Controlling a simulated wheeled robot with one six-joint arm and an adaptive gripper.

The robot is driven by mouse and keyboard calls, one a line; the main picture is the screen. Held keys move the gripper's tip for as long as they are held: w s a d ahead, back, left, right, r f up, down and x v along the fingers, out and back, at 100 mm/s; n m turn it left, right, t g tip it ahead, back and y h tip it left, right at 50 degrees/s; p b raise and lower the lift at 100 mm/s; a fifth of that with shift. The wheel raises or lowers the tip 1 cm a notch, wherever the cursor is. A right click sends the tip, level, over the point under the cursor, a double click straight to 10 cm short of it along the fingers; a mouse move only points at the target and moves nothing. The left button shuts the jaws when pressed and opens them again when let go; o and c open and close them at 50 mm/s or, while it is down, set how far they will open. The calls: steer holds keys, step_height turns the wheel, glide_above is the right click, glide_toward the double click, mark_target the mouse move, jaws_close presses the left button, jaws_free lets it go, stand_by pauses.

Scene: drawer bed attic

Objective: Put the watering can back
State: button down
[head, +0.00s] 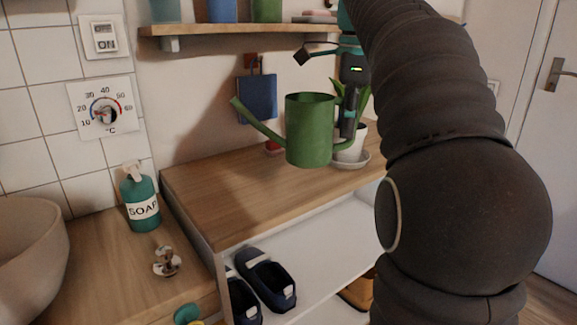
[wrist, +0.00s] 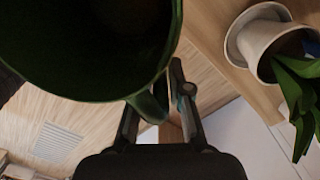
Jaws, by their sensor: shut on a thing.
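The green watering can (head: 310,128) hangs upright above the wooden cabinet top, its spout pointing left. My gripper (head: 350,112) is at its right side and shut on its handle. In the wrist view the can's dark body (wrist: 90,45) fills the upper left, and the handle (wrist: 150,105) sits between the fingers of my gripper (wrist: 162,110). The can looks clear of the surface below. My arm hides part of the right side of the head view.
A potted plant (head: 350,142) on a saucer stands behind the can on the cabinet top (head: 235,190). A shelf (head: 240,30) with cups runs above. A blue cloth (head: 258,98) hangs on the wall. A soap bottle (head: 140,200) stands left. The cabinet top's left part is clear.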

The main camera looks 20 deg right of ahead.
steer(key=shift+w+a+f+b, duration=0.25)
steer(key=shift+w+a+f, duration=0.8)
steer(key=shift+f, duration=0.5)
steer(key=shift+w+a+f+b, duration=0.2)
steer(key=shift+w+a+f, duration=0.85)
steer(key=shift+f, duration=0.55)
steer(key=shift+w+a+f+b, duration=0.25)
steer(key=shift+w+a+f, duration=0.8)
steer(key=shift+f, duration=0.5)
steer(key=shift+d, duration=0.1)
steer(key=c, duration=1.1)
jaws_free()
steer(key=shift+f, duration=0.1)
step_height(320, 180, up, 8)
steer(key=p, duration=0.1)
steer(key=shift+d+f, duration=0.15)
steer(key=shift+s, duration=0.1)
